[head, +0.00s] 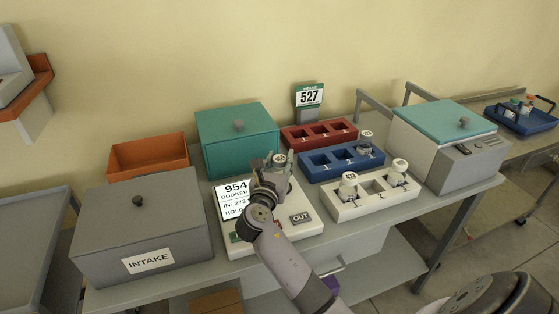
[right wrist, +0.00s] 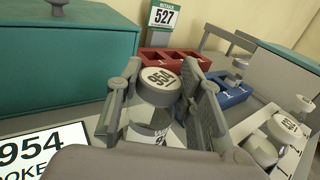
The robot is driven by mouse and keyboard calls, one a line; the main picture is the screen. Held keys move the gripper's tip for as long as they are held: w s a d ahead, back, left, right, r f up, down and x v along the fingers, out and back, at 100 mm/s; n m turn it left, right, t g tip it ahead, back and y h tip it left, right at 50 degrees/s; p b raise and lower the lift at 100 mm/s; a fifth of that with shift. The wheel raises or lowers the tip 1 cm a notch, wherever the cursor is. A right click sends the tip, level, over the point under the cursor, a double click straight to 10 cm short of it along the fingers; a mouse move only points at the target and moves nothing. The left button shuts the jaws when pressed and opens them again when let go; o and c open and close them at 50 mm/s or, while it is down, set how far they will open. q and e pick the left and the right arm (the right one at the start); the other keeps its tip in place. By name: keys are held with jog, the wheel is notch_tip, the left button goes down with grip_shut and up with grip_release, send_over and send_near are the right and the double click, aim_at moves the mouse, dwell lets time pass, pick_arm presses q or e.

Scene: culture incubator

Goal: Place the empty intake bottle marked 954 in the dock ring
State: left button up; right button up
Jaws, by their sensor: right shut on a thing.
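The bottle marked 954 (right wrist: 160,82) has a pale cap and a clear body that looks empty. In the right wrist view it is upright between the fingers of my right gripper (right wrist: 165,105), which is shut on it. In the head view only its cap (head: 279,157) shows past my right gripper (head: 272,172), over the white console (head: 310,218). The console's screen (head: 234,202) reads 954 BOOKED IN. The dock ring is hidden behind my gripper, so I cannot tell whether the bottle sits in it. My left gripper is out of view.
A white rack (head: 373,195) holds capped bottles, with a blue rack (head: 341,161) and a red rack (head: 318,136) behind. A grey INTAKE box (head: 141,228) stands left and a teal box (head: 238,140) behind. A teal-lidded white incubator (head: 440,150) stands right. A sign (head: 309,96) reads 527.

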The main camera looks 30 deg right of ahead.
jog(key=o, duration=1)
jog(key=b+v, duration=0.1)
jog(key=v, duration=1.1)
